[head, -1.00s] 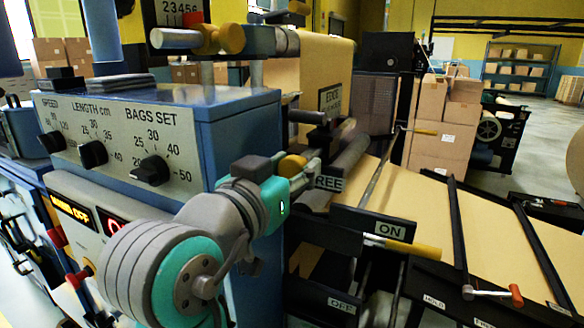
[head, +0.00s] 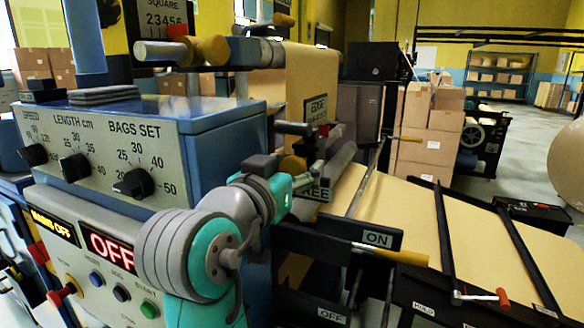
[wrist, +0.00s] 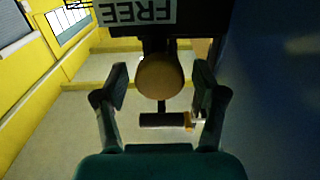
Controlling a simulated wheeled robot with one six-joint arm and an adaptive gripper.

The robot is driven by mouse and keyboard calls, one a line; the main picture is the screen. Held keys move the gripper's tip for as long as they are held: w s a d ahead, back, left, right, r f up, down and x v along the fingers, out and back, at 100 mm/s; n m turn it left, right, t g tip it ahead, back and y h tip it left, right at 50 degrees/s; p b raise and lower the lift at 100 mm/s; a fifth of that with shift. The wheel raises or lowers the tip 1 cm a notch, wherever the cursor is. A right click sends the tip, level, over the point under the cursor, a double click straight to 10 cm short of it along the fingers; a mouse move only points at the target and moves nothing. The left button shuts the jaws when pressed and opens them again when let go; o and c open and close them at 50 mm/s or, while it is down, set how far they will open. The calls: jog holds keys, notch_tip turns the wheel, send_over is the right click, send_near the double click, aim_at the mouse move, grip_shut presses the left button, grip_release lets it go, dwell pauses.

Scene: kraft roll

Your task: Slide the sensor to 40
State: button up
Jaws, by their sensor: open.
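The EDGE sign (head: 317,108) stands beside the paper web in the head view; the sensor itself and its scale reading cannot be made out. A round tan knob (wrist: 161,76) shows in the wrist view, below an upside-down FREE label (wrist: 137,12). My gripper (wrist: 160,80) is open, with one dark finger on each side of the knob and gaps showing between. In the head view, my teal and grey wrist is at the machine's right side, by the FREE label (head: 316,193). My wrist partly hides the gripper there.
The blue control cabinet (head: 215,115) with dials and an OFF display (head: 112,250) is close on the left. A yellow-handled lever (head: 400,256) by the ON plate (head: 377,238) juts out right of my arm. Stacked cartons (head: 432,140) stand behind.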

jog(key=shift+s, duration=0.1)
jog(key=v, duration=1.1)
jog(key=shift+s, duration=0.4)
jog(key=shift+a, duration=0.15)
